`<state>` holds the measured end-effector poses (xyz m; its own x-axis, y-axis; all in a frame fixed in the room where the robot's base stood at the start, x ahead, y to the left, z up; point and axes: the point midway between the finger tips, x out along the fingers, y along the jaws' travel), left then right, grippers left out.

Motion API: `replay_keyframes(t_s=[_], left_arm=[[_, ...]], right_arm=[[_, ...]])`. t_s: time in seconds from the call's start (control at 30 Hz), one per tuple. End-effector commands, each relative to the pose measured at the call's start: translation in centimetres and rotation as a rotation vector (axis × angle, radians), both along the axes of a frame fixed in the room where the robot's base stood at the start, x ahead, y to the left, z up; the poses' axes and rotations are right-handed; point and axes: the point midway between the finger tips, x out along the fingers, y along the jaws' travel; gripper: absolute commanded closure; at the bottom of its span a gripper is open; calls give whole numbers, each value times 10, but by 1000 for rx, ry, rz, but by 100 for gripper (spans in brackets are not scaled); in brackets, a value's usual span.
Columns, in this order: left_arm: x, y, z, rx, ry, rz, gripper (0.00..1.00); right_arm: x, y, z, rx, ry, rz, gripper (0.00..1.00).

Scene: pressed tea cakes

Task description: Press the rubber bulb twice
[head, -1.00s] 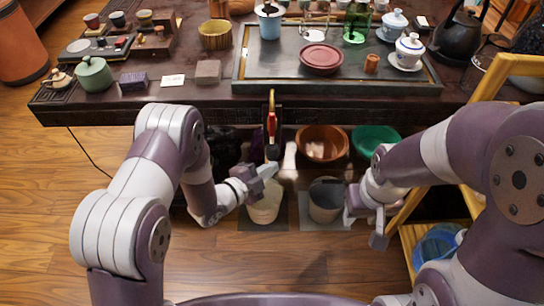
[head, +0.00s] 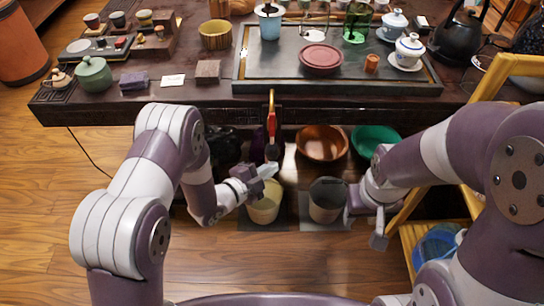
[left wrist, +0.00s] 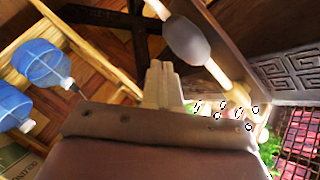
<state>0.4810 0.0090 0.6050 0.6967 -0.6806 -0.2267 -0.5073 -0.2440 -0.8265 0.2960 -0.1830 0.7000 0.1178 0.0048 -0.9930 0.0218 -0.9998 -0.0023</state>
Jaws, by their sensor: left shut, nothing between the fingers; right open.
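The rubber bulb (head: 272,152) is a small dark grey oval below the red part of a line hanging at the table's front edge. In the left wrist view the bulb (left wrist: 187,40) sits on a pale tube, up and right of the fingertips. My left gripper (head: 267,171) is shut and empty, just below the bulb in the head view. Its pale fingers (left wrist: 162,75) show close together in the left wrist view, and a gap appears between them and the bulb. My right gripper (head: 377,230) is open, low at the right, away from the bulb.
Two buckets, one cream (head: 264,208) and one grey (head: 327,205), stand on the floor below. A copper bowl (head: 322,143) and a green bowl (head: 376,139) sit under the table (head: 190,107). A yellow wooden rack (head: 425,240) stands at the right.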

Motion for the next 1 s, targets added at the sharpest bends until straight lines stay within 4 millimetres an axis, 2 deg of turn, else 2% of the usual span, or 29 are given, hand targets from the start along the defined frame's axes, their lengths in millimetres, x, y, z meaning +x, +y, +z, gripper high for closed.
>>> replay_keyframes(t_s=[1.0], left_arm=[[9,0,0,0,0,0,100]], right_arm=[[0,0,-2,0,0,0,57]])
